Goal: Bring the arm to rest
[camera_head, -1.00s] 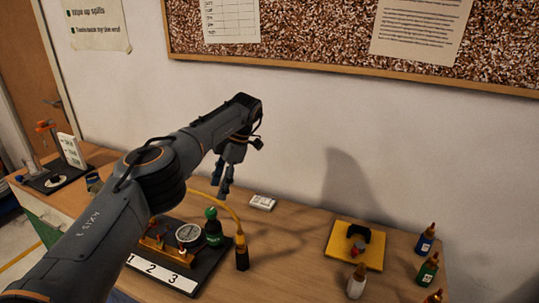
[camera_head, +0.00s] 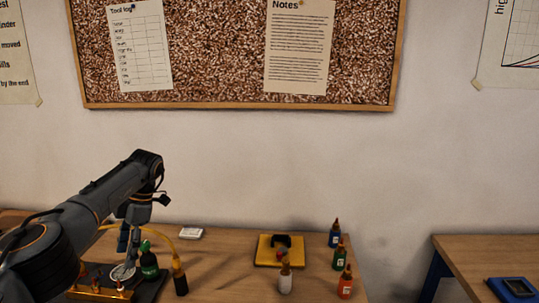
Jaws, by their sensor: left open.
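My left arm comes in from the left over the bench. Its gripper (camera_head: 126,243) hangs fingers down, open, above the gauge rig, with nothing seen between the fingers. The gauge rig's dark base (camera_head: 150,288) carries a round white gauge (camera_head: 122,272), brass fittings (camera_head: 98,292) and a green bottle-like part (camera_head: 149,262). Part of the rig is hidden by my arm and the frame's lower edge. My right gripper is out of view.
A small white box (camera_head: 190,233) lies behind the rig. A yellow tray (camera_head: 265,254) holds a dark part. A white bottle (camera_head: 285,280) and blue (camera_head: 335,236), green (camera_head: 339,256) and orange (camera_head: 345,284) bottles stand right. A second table (camera_head: 480,252) is across a gap.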

